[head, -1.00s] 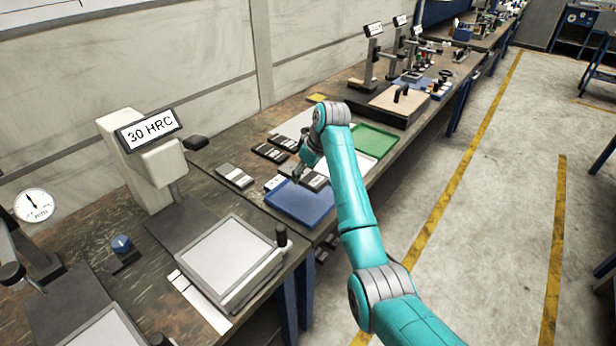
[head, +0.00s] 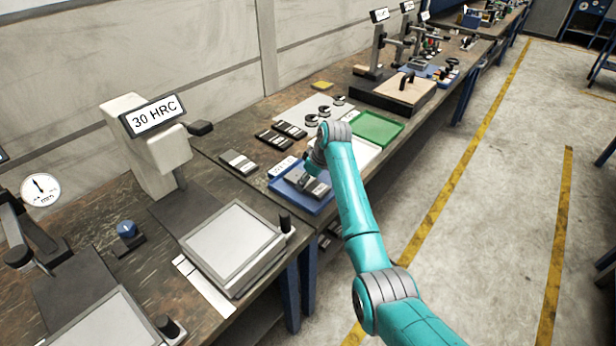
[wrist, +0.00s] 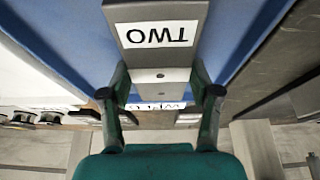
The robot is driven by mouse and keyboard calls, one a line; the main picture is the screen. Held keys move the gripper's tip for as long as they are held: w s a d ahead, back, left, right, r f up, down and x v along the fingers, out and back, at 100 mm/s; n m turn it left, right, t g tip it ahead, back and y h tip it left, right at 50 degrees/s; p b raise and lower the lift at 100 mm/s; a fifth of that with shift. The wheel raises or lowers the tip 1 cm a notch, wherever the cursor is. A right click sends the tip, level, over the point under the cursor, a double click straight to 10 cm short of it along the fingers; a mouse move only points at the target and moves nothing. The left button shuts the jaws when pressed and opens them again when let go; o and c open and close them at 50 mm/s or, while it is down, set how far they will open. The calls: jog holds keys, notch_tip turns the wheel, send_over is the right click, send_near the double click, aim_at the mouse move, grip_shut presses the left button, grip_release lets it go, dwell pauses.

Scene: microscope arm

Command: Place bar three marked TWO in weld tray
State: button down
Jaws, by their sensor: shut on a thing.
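My gripper (head: 309,178) is at the blue tray (head: 287,187), over its right part. It is shut on a grey metal bar (head: 319,189). In the wrist view the bar (wrist: 190,12) carries a white label reading TWO, upside down, and lies between the two fingers (wrist: 160,82). The blue tray (wrist: 75,25) shows under and around the bar. I cannot tell whether the bar touches the tray floor. A white label (head: 282,167) stands at the tray's back edge; its writing is too small to read surely.
Other bars lie behind: one (head: 238,161) left of the tray, others (head: 272,139) farther back. A white tray (head: 367,151) and a green tray (head: 379,128) stand to the right. Several dark rings (head: 311,121) lie on a pale sheet. The hardness tester (head: 150,140) stands left.

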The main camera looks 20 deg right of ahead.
jog(key=shift+w+r, duration=0.1)
jog(key=shift+c, duration=1.2)
grip_release()
jog(key=shift+f, duration=0.2)
jog(key=v, duration=1.2)
jog(key=shift+r, duration=0.2)
